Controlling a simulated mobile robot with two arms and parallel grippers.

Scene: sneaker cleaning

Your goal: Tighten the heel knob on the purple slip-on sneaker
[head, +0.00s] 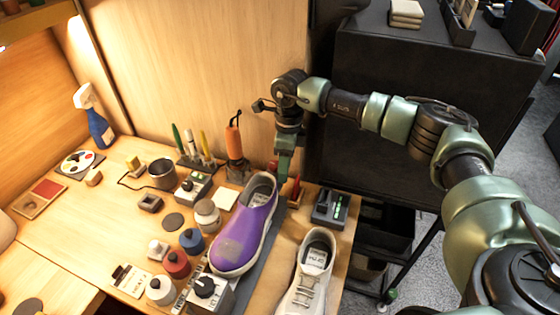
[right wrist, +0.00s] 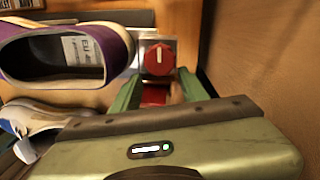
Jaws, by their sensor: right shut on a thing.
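The purple slip-on sneaker (head: 243,235) with its white sole lies with its toe toward the front and its heel toward the back wall. Its open collar also shows in the right wrist view (right wrist: 118,55). A red heel knob (right wrist: 160,58) with a pale line on its face sits on a metal block just behind the heel. My right gripper (head: 284,172) points down behind the heel. The contact is partly blurred. My left gripper is not in view.
A white laced sneaker (head: 310,278) stands close to the right. Several small jars and a dark-knobbed box (head: 206,290) stand to the left. An orange tool (head: 235,140) stands by the back wall. A charger-like box with green lights (head: 329,207) is near the right edge.

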